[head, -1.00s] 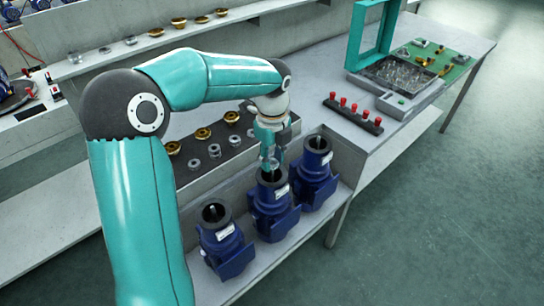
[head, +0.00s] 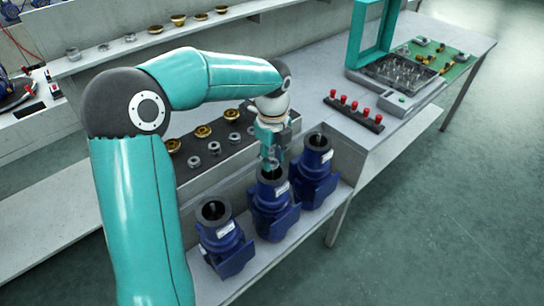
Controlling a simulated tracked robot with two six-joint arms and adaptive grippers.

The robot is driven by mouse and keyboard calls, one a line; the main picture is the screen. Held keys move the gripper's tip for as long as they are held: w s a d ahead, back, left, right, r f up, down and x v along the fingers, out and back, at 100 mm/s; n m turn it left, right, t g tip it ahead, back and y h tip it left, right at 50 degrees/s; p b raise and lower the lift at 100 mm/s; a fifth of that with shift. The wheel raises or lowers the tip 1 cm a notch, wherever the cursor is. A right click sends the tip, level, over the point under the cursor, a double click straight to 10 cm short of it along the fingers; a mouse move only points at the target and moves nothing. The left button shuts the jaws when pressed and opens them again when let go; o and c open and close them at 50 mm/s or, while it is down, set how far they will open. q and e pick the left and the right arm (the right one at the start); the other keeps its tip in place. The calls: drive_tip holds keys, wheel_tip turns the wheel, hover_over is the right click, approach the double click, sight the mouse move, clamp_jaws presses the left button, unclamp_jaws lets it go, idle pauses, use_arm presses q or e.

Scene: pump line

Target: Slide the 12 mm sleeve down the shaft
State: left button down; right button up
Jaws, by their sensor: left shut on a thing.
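Three blue pumps stand in a row on the low shelf: the left pump (head: 223,240), the middle pump (head: 273,211) and the right pump (head: 314,174). Each has a dark round opening at its top. My left gripper (head: 273,164) points down right above the middle pump's opening. It is shut on a small grey sleeve, which its fingers mostly hide. The middle pump's shaft is largely hidden there too, so I cannot tell how far the sleeve sits along it. My right gripper is not in view.
A dark rack (head: 205,155) behind the pumps holds several brass and grey rings. A strip with red knobs (head: 353,110) and a teal-framed case (head: 395,80) stand on the bench at right. More rings sit on the back ledge (head: 225,22).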

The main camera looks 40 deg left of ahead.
use_arm(q)
drive_tip(key=shift+f, duration=0.4)
idle(0.3)
drive_tip(key=c, duration=0.7)
unclamp_jaws()
drive_tip(key=shift+r, duration=0.1)
wheel_tip(320, 180, up, 12)
drive_tip(key=shift+f, duration=0.15)
